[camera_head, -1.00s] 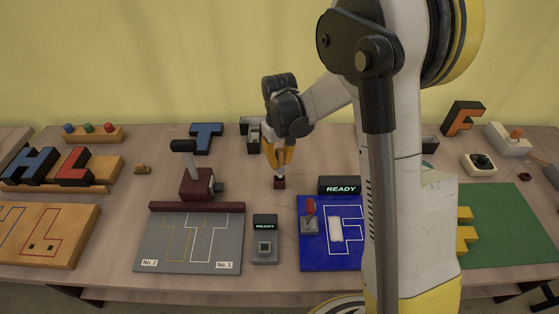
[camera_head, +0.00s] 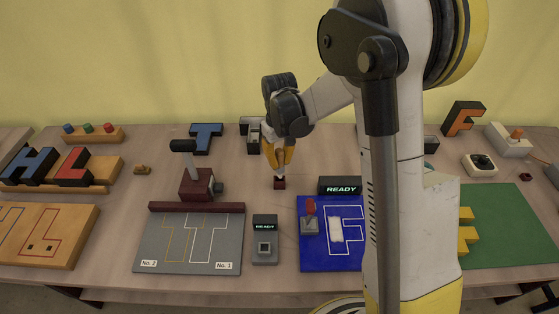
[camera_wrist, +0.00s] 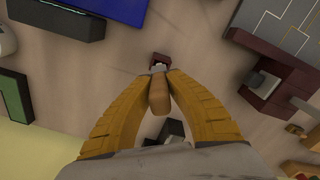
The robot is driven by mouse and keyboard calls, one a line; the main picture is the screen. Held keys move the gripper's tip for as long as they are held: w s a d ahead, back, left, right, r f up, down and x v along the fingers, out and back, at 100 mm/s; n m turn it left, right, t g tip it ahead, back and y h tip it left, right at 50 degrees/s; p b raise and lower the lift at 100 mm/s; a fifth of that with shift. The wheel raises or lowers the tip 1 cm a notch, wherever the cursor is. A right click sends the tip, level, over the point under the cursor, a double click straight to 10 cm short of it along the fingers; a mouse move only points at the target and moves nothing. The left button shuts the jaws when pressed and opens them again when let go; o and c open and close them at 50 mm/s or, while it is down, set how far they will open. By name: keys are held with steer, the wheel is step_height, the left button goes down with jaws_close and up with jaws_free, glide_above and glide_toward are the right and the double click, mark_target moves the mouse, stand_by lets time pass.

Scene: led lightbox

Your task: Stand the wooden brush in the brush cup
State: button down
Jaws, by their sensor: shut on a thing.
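My gripper (camera_head: 278,164) points down over the table behind the grey board. In the wrist view my gripper (camera_wrist: 160,80) is shut on the wooden brush (camera_wrist: 159,97), whose brown handle and pale collar show between the yellow fingers.
A dark red press with a black handle (camera_head: 197,183) stands left of my gripper. A black READY display (camera_head: 340,186) and a blue board (camera_head: 315,260) are at the right. A grey lined board (camera_head: 190,245) lies in front. A blue letter T (camera_head: 206,138) and a grey holder (camera_head: 253,142) are behind.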

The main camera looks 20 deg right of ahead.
steer(key=shift+f+b, duration=0.75)
stand_by(0.4)
steer(key=shift+r, duration=0.15)
steer(key=shift+r, duration=0.35)
stand_by(1.7)
steer(key=shift+f+b, duration=0.2)
steer(key=shift+b, duration=0.1)
steer(key=shift+f+b, duration=0.3)
steer(key=shift+f, duration=0.05)
steer(key=shift+r, duration=0.25)
